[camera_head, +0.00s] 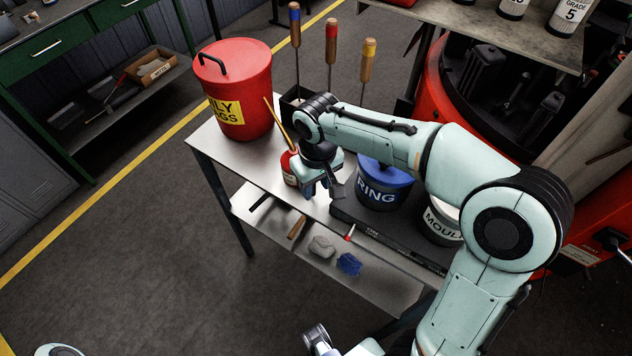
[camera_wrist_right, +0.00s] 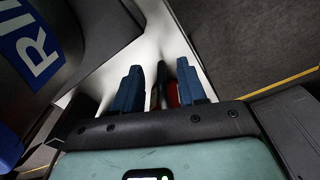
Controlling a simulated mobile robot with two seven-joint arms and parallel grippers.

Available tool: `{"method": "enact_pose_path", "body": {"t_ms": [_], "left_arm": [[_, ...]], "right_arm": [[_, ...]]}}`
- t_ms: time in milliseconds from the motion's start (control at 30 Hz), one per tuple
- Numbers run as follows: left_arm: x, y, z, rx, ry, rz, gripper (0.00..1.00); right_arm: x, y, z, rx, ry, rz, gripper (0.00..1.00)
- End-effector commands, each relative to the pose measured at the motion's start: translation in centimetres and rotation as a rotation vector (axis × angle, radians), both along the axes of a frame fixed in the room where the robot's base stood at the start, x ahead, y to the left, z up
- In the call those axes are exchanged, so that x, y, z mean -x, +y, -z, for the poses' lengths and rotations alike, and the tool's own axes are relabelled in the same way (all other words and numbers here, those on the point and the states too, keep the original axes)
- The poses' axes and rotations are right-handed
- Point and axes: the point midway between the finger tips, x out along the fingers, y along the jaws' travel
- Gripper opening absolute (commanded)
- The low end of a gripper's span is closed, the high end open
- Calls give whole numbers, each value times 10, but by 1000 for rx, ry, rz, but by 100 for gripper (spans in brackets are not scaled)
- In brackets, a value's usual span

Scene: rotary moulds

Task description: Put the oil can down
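The oil can (camera_head: 290,167) is a small red can with a pale label and a long yellow spout leaning up to the left. It appears to stand on the metal tabletop, just left of my right gripper (camera_head: 322,188). In the right wrist view the two blue fingers (camera_wrist_right: 159,85) are apart. Part of the red can (camera_wrist_right: 173,94) and a dark upright piece, perhaps its handle, show between and beyond them, with a gap beside the left finger. My right arm hides some of the table behind the can.
A red rag bin (camera_head: 236,90) stands on the metal table (camera_head: 228,160) behind the can. A blue-lidded tub (camera_head: 384,186) and another tub (camera_head: 441,222) stand right of the gripper on a dark mat. Tall coloured-handled tools stand behind. Tabletop left of the can is clear.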

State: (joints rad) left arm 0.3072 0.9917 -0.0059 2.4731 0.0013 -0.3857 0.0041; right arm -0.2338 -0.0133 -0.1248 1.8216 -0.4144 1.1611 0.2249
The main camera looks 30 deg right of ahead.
Motion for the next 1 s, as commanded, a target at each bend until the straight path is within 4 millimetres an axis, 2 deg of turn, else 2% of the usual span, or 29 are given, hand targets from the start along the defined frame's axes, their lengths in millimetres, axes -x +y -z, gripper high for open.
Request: {"method": "enact_pose_path", "body": {"t_ms": [133, 233, 500, 700, 833, 1000], "left_arm": [[-1, 0, -2, 0, -1, 0, 37], [-1, 0, -5, 1, -2, 0, 37], [-5, 0, -16, 0, -7, 0, 37], [-8, 0, -23, 0, -9, 0, 37], [-8, 0, -25, 0, -10, 0, 37], [-8, 0, -25, 0, -10, 0, 37]], "right_arm": [[0, 0, -6, 0, -1, 0, 41], [0, 0, -19, 0, -4, 1, 41], [3, 1, -78, -1, -6, 0, 41], [5, 2, -110, -1, -2, -1, 41], [6, 2, -119, 0, -1, -1, 41], [6, 2, -122, 0, 0, -1, 41]]}}
